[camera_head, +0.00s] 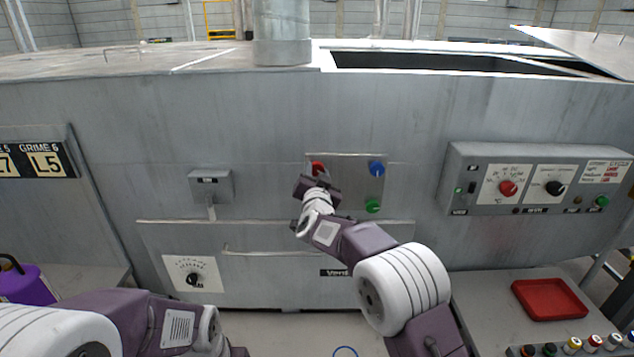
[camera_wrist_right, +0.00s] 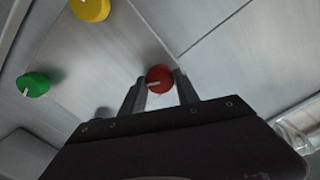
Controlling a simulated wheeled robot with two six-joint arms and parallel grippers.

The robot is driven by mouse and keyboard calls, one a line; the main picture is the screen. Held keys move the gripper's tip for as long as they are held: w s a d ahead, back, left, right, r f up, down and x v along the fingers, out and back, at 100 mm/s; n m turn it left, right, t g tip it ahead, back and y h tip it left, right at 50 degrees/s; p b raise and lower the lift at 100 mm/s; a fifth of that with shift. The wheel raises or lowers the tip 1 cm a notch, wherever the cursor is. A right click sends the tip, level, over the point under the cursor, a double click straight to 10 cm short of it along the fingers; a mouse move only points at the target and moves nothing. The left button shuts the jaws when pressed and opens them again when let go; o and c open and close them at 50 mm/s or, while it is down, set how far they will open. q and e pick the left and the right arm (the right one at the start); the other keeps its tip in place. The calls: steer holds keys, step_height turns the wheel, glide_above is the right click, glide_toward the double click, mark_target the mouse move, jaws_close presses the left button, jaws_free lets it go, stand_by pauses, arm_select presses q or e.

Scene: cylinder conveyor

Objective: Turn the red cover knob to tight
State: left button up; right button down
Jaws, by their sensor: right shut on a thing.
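The red cover knob (camera_head: 317,168) sits at the upper left of a grey square panel (camera_head: 345,165) on the machine front, partly hidden by my right gripper (camera_head: 316,178). In the right wrist view the red knob (camera_wrist_right: 160,76) stands between the two fingers of my right gripper (camera_wrist_right: 158,84), which is shut on it. A pale pointer mark shows on the knob's face, towards the lower left in that view. My left arm comes in at the lower left of the head view; its fingers are not visible.
On the same panel are a blue knob (camera_head: 376,168) and a green knob (camera_head: 373,205); the wrist view also shows a yellow knob (camera_wrist_right: 90,8). A control box (camera_head: 475,170) juts out at right. A red tray (camera_head: 549,298) and a purple container (camera_head: 28,286) stand below.

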steer(key=m+b, duration=0.3)
steer(key=m, duration=0.2)
steer(key=shift+f+m+b, duration=0.2)
steer(key=shift+m+b, duration=0.1)
steer(key=shift+b, duration=0.05)
steer(key=m+b, duration=0.1)
steer(key=m, duration=0.2)
steer(key=shift+b, duration=0.4)
steer(key=shift+r+m+b, duration=0.1)
steer(key=shift+m+b, duration=0.45)
steer(key=shift+m, duration=1.05)
steer(key=c, duration=0.9)
jaws_free()
